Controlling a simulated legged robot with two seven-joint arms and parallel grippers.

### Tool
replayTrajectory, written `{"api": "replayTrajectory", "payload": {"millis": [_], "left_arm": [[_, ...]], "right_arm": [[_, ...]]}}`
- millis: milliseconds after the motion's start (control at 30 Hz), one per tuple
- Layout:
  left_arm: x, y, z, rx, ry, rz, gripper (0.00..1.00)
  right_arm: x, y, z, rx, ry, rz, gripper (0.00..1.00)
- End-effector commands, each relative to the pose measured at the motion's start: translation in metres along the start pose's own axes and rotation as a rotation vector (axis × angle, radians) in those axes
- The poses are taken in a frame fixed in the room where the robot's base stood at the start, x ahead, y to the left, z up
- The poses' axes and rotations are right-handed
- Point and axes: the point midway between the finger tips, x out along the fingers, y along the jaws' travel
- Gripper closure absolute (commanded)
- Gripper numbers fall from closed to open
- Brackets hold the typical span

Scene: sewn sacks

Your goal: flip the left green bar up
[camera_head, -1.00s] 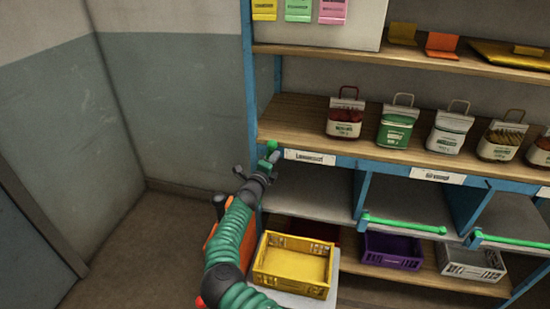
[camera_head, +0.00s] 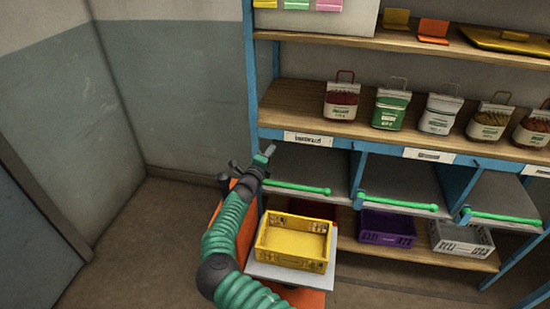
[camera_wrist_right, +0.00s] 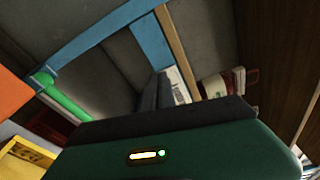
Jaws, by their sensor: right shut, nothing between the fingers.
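The left green bar (camera_head: 297,188) lies level across the front of the left lower compartment, under the left label. It runs from the blue post on the left to a round knob at its right end. Part of a green bar (camera_wrist_right: 62,98) shows at the left of the right wrist view. My right gripper (camera_head: 268,152) is shut and empty. In the head view it appears above the bar's left end, near the blue post. I cannot tell whether it touches anything. My left gripper is not in view.
Two more green bars (camera_head: 400,202) (camera_head: 502,217) lie level across the compartments to the right. A yellow crate (camera_head: 291,263) stands on a light surface below. A purple crate (camera_head: 388,239) and a grey crate (camera_head: 460,249) stand on the low shelf. Packed sacks (camera_head: 391,108) stand above.

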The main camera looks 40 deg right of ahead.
Motion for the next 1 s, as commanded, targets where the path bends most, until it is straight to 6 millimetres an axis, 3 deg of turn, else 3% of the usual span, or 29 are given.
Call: {"api": "replayTrajectory", "payload": {"millis": [133, 233, 300, 400, 533, 667, 800, 1000], "left_arm": [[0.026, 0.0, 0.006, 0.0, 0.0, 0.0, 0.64], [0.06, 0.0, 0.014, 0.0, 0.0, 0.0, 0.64], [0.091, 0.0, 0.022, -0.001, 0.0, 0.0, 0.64], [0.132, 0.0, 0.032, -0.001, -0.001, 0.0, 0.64], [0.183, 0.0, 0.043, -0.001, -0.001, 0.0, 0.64], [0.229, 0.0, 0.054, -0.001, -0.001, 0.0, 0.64], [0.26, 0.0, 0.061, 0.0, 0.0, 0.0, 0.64], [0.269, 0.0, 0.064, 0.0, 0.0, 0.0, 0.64]], "right_arm": [[0.001, 0.037, -0.028, 0.094, 0.04, 0.056, 1.0], [0.005, 0.091, -0.07, 0.264, 0.099, 0.139, 1.0], [0.009, 0.139, -0.107, 0.445, 0.147, 0.206, 1.0], [0.015, 0.196, -0.153, 0.738, 0.196, 0.275, 1.0], [0.02, 0.245, -0.202, 1.128, 0.201, 0.297, 1.0], [0.024, 0.263, -0.241, 1.481, 0.127, 0.257, 1.0], [0.02, 0.251, -0.27, 1.728, -0.001, 0.188, 1.0], [0.013, 0.231, -0.283, 1.848, -0.1, 0.143, 1.0]]}}
